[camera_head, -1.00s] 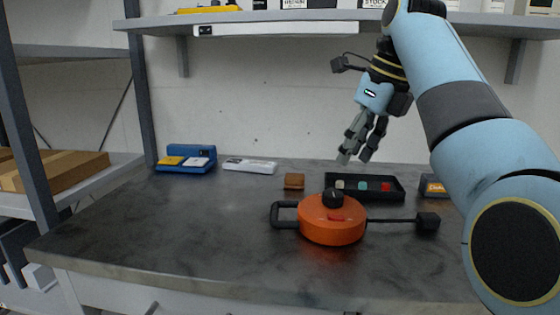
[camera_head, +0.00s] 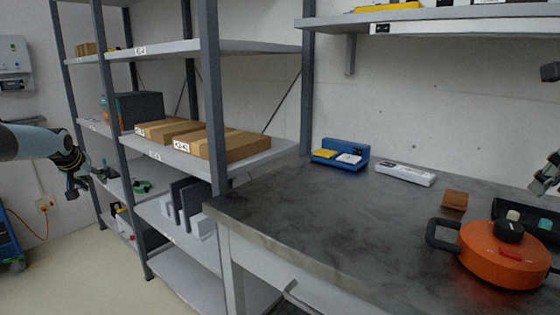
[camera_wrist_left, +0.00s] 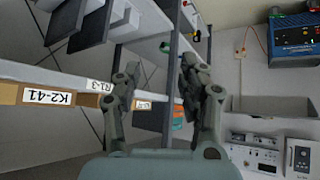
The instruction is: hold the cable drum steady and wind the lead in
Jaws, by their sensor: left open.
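The orange cable drum (camera_head: 490,267) sits on the dark worktop at the right of the head view. Its black handle (camera_head: 432,235) points left and its black knob (camera_head: 509,231) is on top. The lead and its plug are outside the view now. My left gripper (camera_head: 88,182) is far left of the drum, in front of the shelving. It is open and empty; its two spread fingers also show in the left wrist view (camera_wrist_left: 157,88). My right gripper (camera_head: 546,178) is cut off by the right edge, above the worktop behind the drum; its opening cannot be judged.
The worktop (camera_head: 300,220) is clear left of the drum. A brown block (camera_head: 454,200), a white box (camera_head: 405,174) and a blue case (camera_head: 340,154) stand along its back. Shelving (camera_head: 209,100) with cardboard boxes (camera_head: 232,145) stands between my left gripper and the worktop.

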